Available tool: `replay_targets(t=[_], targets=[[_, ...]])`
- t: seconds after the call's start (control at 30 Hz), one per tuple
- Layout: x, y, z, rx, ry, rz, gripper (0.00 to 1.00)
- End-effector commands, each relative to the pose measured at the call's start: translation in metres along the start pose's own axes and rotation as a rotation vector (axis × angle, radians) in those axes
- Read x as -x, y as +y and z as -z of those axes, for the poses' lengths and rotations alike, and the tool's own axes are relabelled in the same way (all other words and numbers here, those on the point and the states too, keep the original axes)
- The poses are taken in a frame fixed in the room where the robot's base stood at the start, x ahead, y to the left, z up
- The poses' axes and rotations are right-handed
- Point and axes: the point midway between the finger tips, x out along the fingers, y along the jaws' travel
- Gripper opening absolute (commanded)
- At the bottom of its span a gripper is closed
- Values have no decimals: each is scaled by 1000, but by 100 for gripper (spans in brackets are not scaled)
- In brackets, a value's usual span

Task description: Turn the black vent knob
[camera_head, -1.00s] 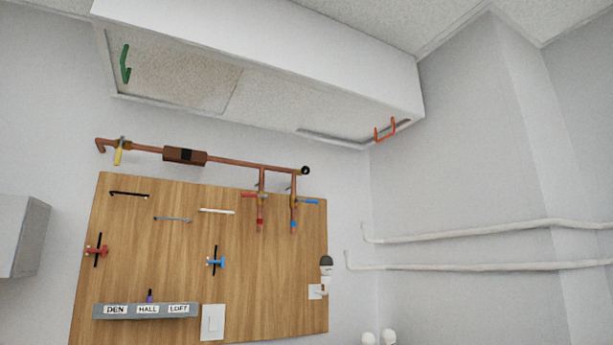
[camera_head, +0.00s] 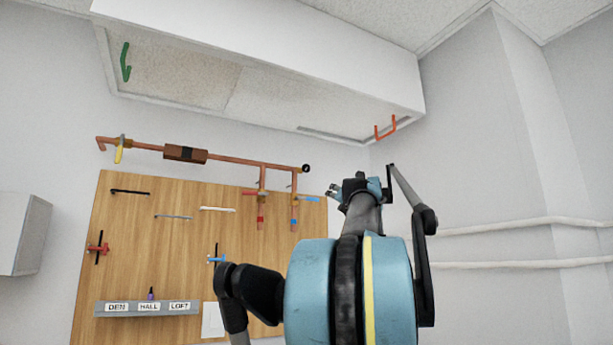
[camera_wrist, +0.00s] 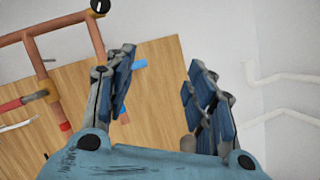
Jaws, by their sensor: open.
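The black vent knob (camera_head: 306,168) is a small round black knob at the right end of the horizontal copper pipe (camera_head: 232,161). In the wrist view the knob (camera_wrist: 100,7) is at the top edge, partly cut off, up and to the left of the fingers. My gripper (camera_head: 333,191) is just right of and slightly below the knob in the head view. In the wrist view my gripper (camera_wrist: 163,65) has its fingers spread wide, with nothing between them. The knob is apart from the fingers in the wrist view.
Below the pipe is a wooden board (camera_head: 150,255) with several handles. A red lever (camera_head: 250,194) and a blue lever (camera_head: 309,199) sit on the branch pipes. A white overhead box (camera_head: 290,65) juts out above. White pipes (camera_wrist: 285,115) run along the right wall.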

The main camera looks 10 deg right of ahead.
Motion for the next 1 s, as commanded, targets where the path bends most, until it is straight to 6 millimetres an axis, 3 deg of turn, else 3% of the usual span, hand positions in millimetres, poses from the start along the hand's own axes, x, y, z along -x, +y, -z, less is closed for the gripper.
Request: replay_targets(t=[0.1, 0.3, 0.57, 1.0], targets=[[-8, 36, -28, 200, -1, -127, 50], [-9, 70, -46, 385, -6, -251, 50], [-24, 80, -47, 412, -6, -274, 50], [-89, 98, -43, 409, -6, -274, 50]])
